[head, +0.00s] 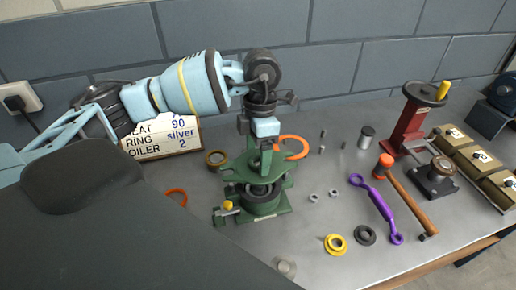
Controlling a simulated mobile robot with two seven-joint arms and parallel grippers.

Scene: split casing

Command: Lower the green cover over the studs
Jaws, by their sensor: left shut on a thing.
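My left gripper (263,141) comes down from above the bench and is shut on the green cover (242,173). The cover is a flanged green plate, held roughly level over the green casing base (283,208). A dark round opening or ring shows between cover and base, and a gap seems to show there. The studs are too small or too hidden to make out, so I cannot tell whether the cover is around them. A yellow-tipped fitting (228,206) sticks out at the base's left side. My right gripper is not in view.
Orange rings lie behind (293,147) and left (176,197) of the casing. The front-centre bench is mostly clear.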

